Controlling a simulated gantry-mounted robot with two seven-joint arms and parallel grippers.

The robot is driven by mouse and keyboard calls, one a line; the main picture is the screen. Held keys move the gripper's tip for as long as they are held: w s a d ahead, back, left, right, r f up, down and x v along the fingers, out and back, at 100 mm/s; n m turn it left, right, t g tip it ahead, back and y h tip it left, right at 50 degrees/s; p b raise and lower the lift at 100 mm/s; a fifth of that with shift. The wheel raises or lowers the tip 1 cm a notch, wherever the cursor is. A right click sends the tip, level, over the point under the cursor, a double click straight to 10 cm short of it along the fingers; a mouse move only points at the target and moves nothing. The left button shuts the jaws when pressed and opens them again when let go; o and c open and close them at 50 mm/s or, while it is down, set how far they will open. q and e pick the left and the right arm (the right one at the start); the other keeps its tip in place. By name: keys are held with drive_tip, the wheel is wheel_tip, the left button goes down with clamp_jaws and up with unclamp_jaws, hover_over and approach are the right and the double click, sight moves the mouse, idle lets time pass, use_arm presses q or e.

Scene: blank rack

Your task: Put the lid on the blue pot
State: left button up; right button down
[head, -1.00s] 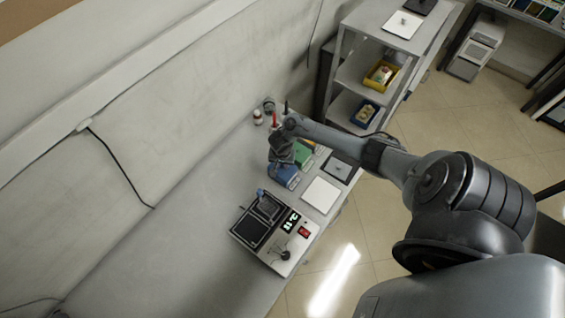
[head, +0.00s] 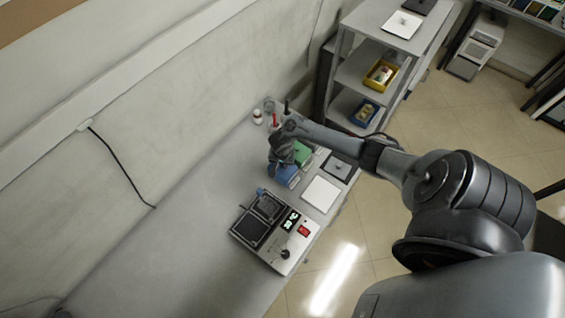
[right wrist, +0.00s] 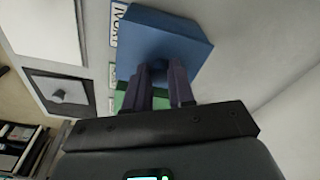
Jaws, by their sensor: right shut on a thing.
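The blue pot (head: 286,176) is a boxy blue container on the grey bench in the head view, partly hidden by my right gripper (head: 279,166) above it. In the right wrist view, a broad blue square surface (right wrist: 165,35) lies right at the tips of my right gripper (right wrist: 162,75). My right gripper is shut on a small part at the middle of this surface, which looks like the lid's handle. The fingers hide most of it. I cannot tell lid from pot there, nor whether the lid is seated. My left gripper is out of view.
A green container (head: 302,154) stands just behind the blue one. A console with a screen (head: 275,230) stands in front, with a white sheet (head: 321,194) beside it. A red upright item (head: 275,119) and small bottles stand farther back. The bench's left part is clear.

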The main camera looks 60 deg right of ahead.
idle(0.3)
drive_tip(key=shift+f+p, duration=0.15)
drive_tip(key=shift+p, duration=0.15)
idle(0.4)
drive_tip(key=shift+c, duration=2)
unclamp_jaws()
drive_tip(key=shift+r+p, duration=0.65)
drive_tip(key=shift+p, duration=0.2)
wheel_tip(320, 180, up, 4)
drive_tip(key=p, duration=0.5)
drive_tip(key=shift+r+p, duration=0.85)
drive_tip(key=shift+p, duration=0.3)
